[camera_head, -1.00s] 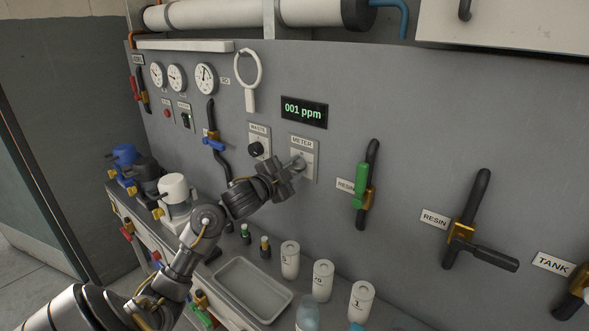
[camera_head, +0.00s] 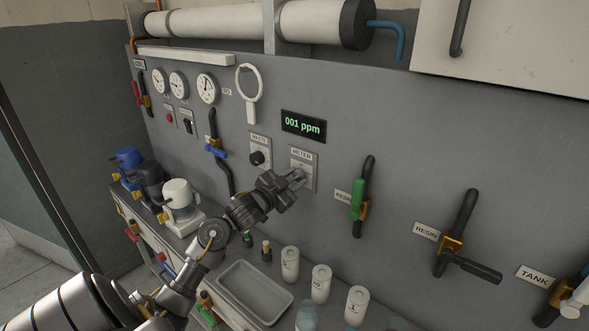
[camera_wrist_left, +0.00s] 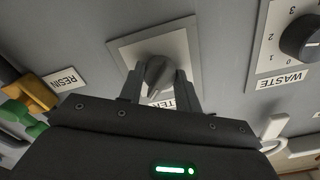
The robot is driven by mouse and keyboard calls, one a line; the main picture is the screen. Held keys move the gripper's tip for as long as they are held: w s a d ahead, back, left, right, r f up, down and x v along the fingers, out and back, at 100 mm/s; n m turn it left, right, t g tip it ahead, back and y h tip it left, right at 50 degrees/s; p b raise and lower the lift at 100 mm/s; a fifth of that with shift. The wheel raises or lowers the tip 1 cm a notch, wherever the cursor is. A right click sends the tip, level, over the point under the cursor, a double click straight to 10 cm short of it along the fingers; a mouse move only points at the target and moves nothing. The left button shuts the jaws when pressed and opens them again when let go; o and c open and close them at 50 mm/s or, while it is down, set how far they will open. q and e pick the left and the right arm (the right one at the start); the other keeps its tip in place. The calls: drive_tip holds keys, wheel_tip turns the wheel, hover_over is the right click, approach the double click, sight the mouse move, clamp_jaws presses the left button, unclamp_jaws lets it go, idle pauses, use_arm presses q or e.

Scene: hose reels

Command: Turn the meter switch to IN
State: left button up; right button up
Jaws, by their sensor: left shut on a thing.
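The meter switch is a grey knob on a light plate (camera_head: 305,168) labelled METER, on the grey wall panel. My left gripper (camera_head: 294,178) reaches it from the lower left and hides most of the knob in the head view. In the left wrist view, where the panel appears upside down, the knob (camera_wrist_left: 157,74) sits between my two fingers, which are shut on it. My gripper covers part of the METER label there, and I cannot read IN on the plate. My right gripper is not in view.
The black waste knob (camera_head: 257,158) is just left of the meter plate. The display (camera_head: 303,126) above reads 001 ppm. A green-handled resin valve (camera_head: 357,199) stands out on the right. Bottles (camera_head: 290,264) and a tray (camera_head: 228,281) are on the counter below.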

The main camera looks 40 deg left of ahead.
use_arm(q)
drive_tip(key=n+p, duration=0.3)
drive_tip(key=p, duration=0.1)
drive_tip(key=n+p, duration=0.2)
drive_tip(key=shift+r+n+p, duration=0.25)
drive_tip(key=shift+n+p, duration=0.05)
drive_tip(key=shift+f+n+p, duration=0.25)
drive_tip(key=shift+n+p, duration=1.45)
drive_tip(key=o, duration=1)
drive_tip(key=shift+c, duration=0.2)
